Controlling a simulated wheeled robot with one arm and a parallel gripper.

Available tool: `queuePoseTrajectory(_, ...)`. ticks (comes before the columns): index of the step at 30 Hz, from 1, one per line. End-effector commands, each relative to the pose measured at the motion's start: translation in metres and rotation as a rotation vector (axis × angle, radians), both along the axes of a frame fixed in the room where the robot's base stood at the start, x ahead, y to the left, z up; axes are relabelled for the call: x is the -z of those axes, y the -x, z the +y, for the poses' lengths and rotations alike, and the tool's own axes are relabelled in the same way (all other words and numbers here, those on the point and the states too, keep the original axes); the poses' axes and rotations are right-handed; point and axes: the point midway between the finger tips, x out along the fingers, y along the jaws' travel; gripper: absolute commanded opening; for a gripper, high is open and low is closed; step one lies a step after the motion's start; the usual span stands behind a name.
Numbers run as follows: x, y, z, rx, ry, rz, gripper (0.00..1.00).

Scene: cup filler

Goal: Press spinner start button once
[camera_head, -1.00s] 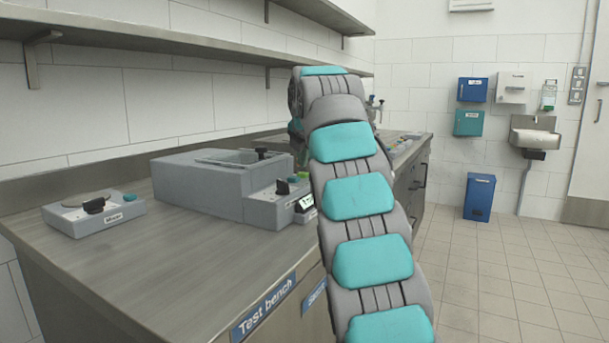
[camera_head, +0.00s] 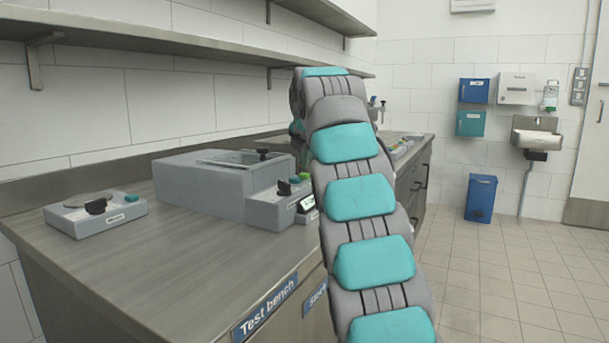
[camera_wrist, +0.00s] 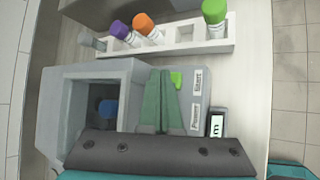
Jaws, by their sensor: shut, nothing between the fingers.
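The spinner (camera_head: 200,190) is a grey box on the bench, left of my arm in the head view. Its lower front panel carries a black lever, a green button (camera_head: 304,176) and a small lit display (camera_head: 306,204). In the wrist view, the green button (camera_wrist: 176,79) lies on the panel (camera_wrist: 198,90) near the "Start" label. My gripper (camera_wrist: 160,73) is shut and empty, its green fingers together over the panel. The fingertips are just left of the button and partly beside it; I cannot tell whether they touch. In the head view my arm hides the gripper.
A white rack (camera_wrist: 180,42) with several coloured-cap tubes stands beyond the spinner. A blue cap (camera_wrist: 108,107) shows in the spinner's chamber. A small grey mixer (camera_head: 95,214) sits at the bench's left. A shelf (camera_head: 150,42) runs above the bench.

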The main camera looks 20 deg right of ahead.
Motion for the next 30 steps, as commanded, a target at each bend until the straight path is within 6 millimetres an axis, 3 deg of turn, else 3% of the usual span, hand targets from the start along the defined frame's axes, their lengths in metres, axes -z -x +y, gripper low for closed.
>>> queuePoseTrajectory(30, 0.0092, 0.0, -0.0001, 0.0, 0.0, 0.0, 0.0)
